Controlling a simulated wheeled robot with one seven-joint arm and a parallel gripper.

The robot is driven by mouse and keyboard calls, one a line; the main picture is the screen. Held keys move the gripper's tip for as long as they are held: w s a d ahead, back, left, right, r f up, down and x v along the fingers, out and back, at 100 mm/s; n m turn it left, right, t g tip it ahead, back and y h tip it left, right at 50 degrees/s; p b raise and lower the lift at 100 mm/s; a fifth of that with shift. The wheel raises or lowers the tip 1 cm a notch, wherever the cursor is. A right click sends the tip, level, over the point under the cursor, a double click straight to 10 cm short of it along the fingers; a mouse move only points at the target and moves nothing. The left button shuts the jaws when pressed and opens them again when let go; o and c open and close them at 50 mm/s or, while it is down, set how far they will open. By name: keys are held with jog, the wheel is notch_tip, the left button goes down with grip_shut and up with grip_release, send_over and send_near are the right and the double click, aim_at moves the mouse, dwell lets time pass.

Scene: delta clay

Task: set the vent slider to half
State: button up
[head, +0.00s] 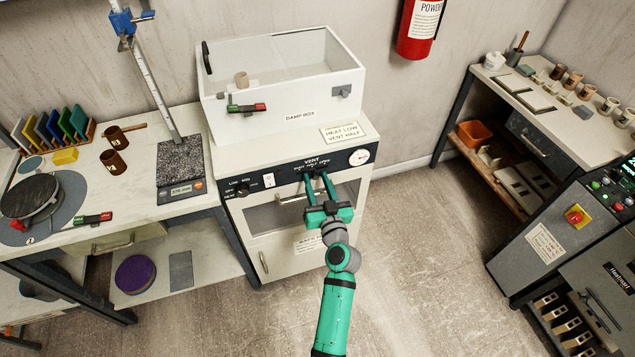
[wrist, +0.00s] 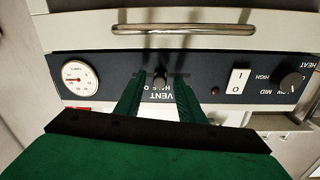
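The vent slider is a small dark knob (wrist: 160,78) on a short horizontal slot in the dark control panel (wrist: 215,84), upside down in the wrist view. The knob stands near the middle of the visible slot. The word VENT and part of HALF show by it; the fingers hide the other marks. My gripper (wrist: 159,84) is open, with one green finger on each side of the knob and a gap on both sides. In the head view my gripper (head: 318,176) is at the panel front below the VENT label (head: 312,161), and its fingers hide the knob.
A round gauge (head: 359,157) is right of the slider; a white rocker switch (head: 268,180) and heat dial (head: 242,189) are left. The oven door handle (head: 291,199) sits below the panel. A damp box (head: 300,119) stands on top with a card (head: 343,133) reading HEAT LOW, VENT HALF.

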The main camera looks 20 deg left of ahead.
jog(key=v, duration=1.1)
dwell(0.5)
jog(key=s+d+f+m+h, duration=0.2)
jog(key=s+d+f+h, duration=0.25)
jog(key=s, duration=0.35)
jog(key=s+d+f+m+h, duration=0.2)
jog(key=s+d+f+h, duration=0.1)
jog(key=s+d+f, duration=0.4)
jog(key=s+d+r+h, duration=0.1)
jog(key=s+r, duration=0.2)
jog(key=s, duration=0.4)
jog(key=s+d+r+h, duration=0.1)
jog(key=s+r, duration=0.3)
jog(key=s, duration=0.3)
jog(key=s+d+r+m+h, duration=0.1)
jog(key=s+r, duration=0.3)
jog(key=s, duration=0.3)
jog(key=shift+d+t, duration=0.3)
